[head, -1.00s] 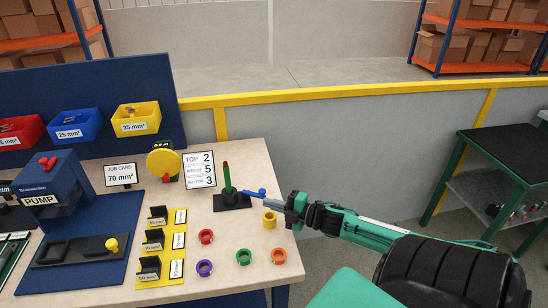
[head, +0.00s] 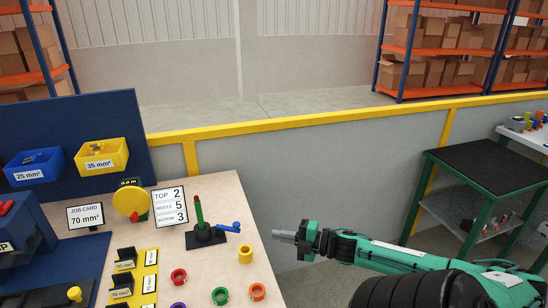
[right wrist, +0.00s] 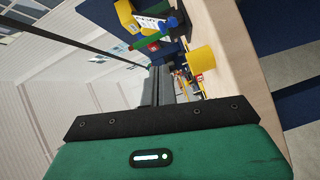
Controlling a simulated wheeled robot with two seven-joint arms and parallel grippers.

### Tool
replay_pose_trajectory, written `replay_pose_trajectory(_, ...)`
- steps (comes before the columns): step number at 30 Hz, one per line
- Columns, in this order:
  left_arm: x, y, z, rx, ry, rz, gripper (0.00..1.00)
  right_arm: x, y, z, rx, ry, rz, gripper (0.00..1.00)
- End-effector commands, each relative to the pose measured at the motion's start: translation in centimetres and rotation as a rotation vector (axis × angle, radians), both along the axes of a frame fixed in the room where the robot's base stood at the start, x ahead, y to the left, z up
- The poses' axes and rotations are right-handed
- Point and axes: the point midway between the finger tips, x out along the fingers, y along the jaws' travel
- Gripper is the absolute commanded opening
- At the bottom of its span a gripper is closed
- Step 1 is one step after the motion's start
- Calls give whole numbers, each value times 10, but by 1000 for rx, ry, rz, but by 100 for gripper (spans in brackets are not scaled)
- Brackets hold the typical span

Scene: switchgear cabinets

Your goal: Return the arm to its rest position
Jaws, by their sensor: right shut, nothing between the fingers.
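My right gripper (head: 285,237) is shut and empty. It hangs in the air just right of the workbench (head: 232,185), pointing left toward it, and is green and black with grey fingers. My left gripper is not in view.
A number card (head: 170,206) stands behind.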

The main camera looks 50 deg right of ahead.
Motion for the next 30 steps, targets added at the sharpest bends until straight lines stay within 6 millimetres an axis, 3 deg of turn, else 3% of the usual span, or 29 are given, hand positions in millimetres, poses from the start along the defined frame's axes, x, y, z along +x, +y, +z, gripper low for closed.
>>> replay_pose_trajectory(18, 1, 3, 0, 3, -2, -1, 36, 0, 0, 0, 0, 0, 0, 0)
replay_pose_trajectory(21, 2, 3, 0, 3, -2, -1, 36, -2, -6, -8, 11, 13, -21, 0)
replay_pose_trajectory(23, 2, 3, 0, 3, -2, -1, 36, -5, -15, -24, 31, 38, -60, 0)
replay_pose_trajectory(26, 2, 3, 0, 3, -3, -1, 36, -16, -38, -71, 90, 114, -172, 0)
replay_pose_trajectory(30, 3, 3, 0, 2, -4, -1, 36, -48, -65, -167, 211, 270, -374, 0)
